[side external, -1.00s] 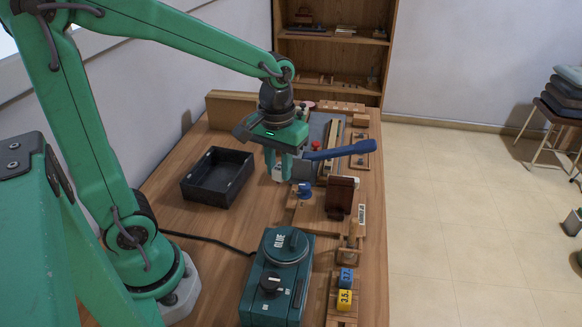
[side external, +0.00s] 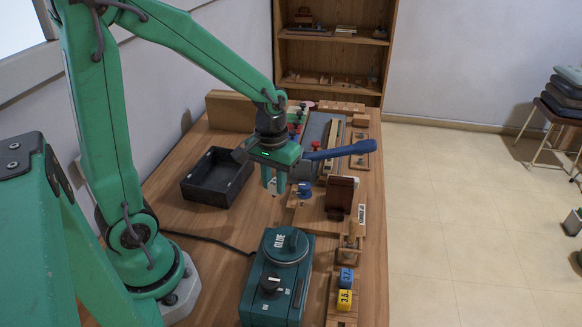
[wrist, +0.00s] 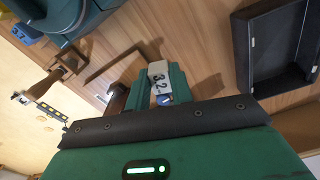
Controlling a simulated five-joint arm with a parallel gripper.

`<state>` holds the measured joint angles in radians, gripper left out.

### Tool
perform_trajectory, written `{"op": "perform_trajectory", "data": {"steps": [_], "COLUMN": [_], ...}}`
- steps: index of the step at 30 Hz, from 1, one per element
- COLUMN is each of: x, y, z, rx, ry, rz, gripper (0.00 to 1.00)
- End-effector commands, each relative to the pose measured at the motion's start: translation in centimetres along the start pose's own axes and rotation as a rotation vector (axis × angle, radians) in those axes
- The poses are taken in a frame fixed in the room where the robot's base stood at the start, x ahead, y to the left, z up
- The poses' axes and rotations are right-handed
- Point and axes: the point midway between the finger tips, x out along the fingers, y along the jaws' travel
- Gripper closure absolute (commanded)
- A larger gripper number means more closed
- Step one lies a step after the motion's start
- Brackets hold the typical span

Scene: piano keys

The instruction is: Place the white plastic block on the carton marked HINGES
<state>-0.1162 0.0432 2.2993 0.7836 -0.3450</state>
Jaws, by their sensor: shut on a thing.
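My gripper (side external: 273,182) hangs over the table, between the black tray and the blue-handled tool. In the wrist view my gripper (wrist: 150,84) is shut on a white block (wrist: 157,76) with 32 on its face. A small blue patch shows at the block's near end. In the side view the fingers hide the block. A plain brown box (side external: 230,110) stands at the back left of the table. I cannot read any mark on it, and no HINGES label is legible in either view.
The open black tray (side external: 232,188) is left of my gripper. A teal GLUE machine (side external: 278,280) stands at the front. A blue handle (side external: 345,150) sticks out on the right, near a dark brown block (side external: 340,197). Blue (side external: 346,278) and yellow (side external: 344,299) numbered blocks sit front right.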

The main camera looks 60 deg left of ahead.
Motion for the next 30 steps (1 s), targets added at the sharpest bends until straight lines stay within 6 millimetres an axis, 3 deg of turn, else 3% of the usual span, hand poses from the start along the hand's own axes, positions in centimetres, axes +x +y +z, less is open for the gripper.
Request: {"op": "perform_trajectory", "data": {"steps": [15, 30], "x": [4.5, 6.0], "y": [-5.9, -6.4], "z": [-4.5, -4.8], "rx": [-0.002, 0.001], "ry": [0.0, -0.001], "rz": [-0.003, -0.004], "gripper": [1.0, 1.0]}}
